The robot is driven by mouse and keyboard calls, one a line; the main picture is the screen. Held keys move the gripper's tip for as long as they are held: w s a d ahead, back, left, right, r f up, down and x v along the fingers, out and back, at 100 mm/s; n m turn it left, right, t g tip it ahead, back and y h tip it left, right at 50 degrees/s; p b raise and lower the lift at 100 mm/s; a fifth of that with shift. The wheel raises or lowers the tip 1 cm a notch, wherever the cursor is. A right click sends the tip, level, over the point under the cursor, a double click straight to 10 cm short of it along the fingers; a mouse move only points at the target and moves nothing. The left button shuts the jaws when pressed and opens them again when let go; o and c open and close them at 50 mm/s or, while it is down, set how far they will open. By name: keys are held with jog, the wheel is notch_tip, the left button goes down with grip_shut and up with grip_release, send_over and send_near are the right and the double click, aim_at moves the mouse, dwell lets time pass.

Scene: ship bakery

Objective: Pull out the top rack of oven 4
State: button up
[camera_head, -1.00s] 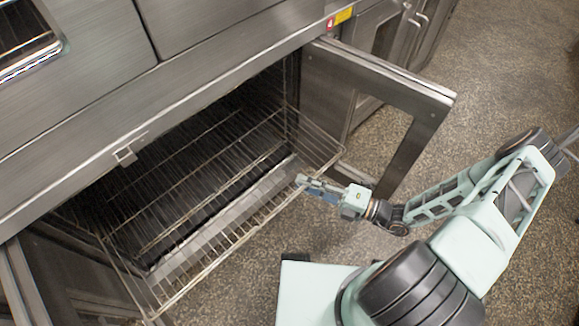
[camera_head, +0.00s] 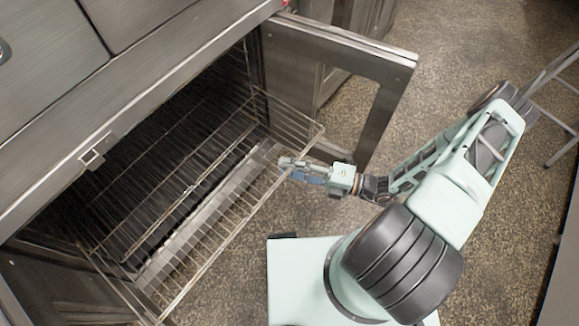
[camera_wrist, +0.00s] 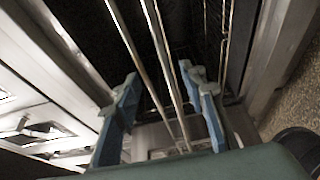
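The oven (camera_head: 150,90) stands open at the left of the head view, its door (camera_head: 385,62) swung out to the right. A wire rack (camera_head: 205,262) sticks out of the opening past the sill. My gripper (camera_head: 287,165) is at the rack's front rail, towards its right end. In the wrist view, the two blue fingers of my gripper (camera_wrist: 163,108) stand apart, with thin rack wires (camera_wrist: 157,50) running between them. The wires look nearer the right finger; I cannot tell whether they touch it.
Another door panel (camera_head: 70,285) is at the lower left. Cabinets (camera_head: 350,15) stand behind the open door. A metal frame with legs (camera_head: 560,95) is at the right edge. The speckled floor (camera_head: 420,90) between door and frame is clear.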

jog(key=v, duration=1.2)
dwell(0.3)
